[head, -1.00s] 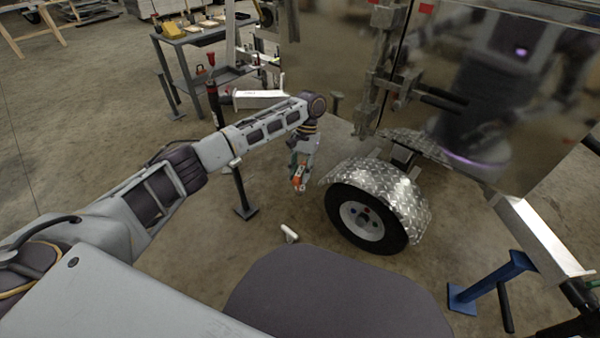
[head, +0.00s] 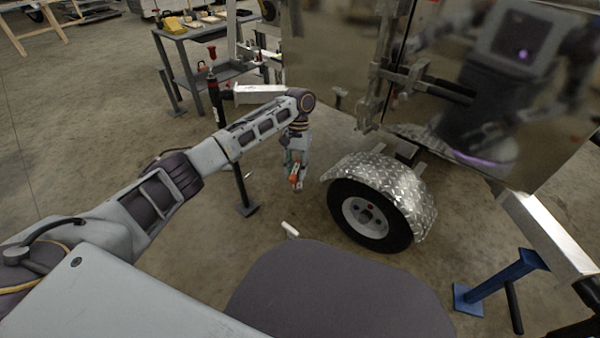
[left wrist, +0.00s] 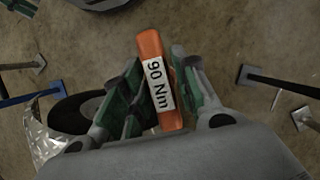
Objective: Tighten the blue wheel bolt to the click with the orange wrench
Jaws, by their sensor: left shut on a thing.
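My left gripper (head: 297,172) hangs down at the end of its arm, left of the trailer wheel, and is shut on the orange wrench (head: 296,182). In the left wrist view the wrench (left wrist: 155,70) shows an orange body with a white "90 Nm" label between the green-padded fingers (left wrist: 158,62). Its far end is not clear. The wheel (head: 340,215), a black tyre with a pale rim, stands apart from the gripper under a chequer-plate fender (head: 400,185). A red spot shows near its hub. The blue bolt is too small to make out. My right gripper is not in view.
The shiny trailer wall (head: 330,50) rises behind the wheel. A blue stand (head: 495,282) is at right, and a dark post with a foot (head: 246,208) is below my arm. A grey workbench (head: 215,65) stands at the back. A small pale object (head: 290,230) shows near my base.

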